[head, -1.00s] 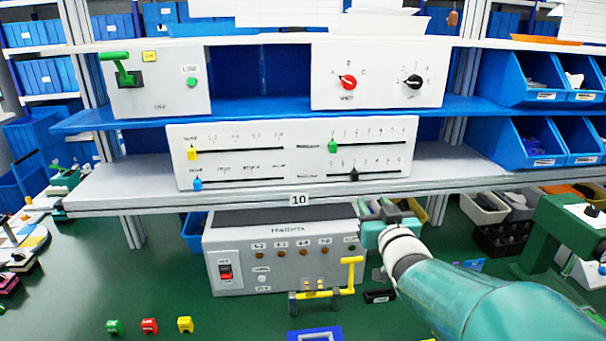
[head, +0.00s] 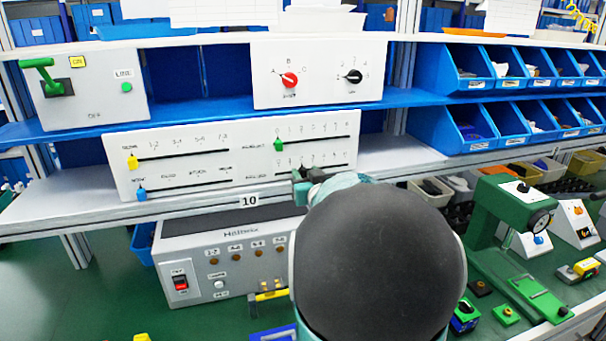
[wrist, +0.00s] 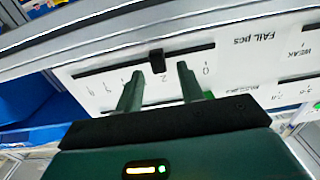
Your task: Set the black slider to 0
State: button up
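The black slider (wrist: 157,60) is a small dark knob on a slot in the white panel. The wrist view shows the panel upside down. The knob sits by the 2 mark, with the 0 (wrist: 206,70) to its right in that view. My gripper (wrist: 158,69) is open, its two green fingertips one on each side of the knob and apart from it. How deep they reach around it is unclear. In the head view my gripper (head: 303,186) is at the panel's lower right slot and covers most of the knob. My arm hides part of the scene.
The white panel (head: 232,167) also carries green (head: 278,145), yellow (head: 132,162) and blue (head: 141,194) sliders. A panel with red (head: 289,80) and black rotary knobs stands on the blue shelf above. The grey Halbrix box (head: 195,263) is below the lower shelf.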

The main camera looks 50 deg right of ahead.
jog(key=shift+w+d, duration=0.15)
jog(key=shift+w, duration=0.1)
grip_shut()
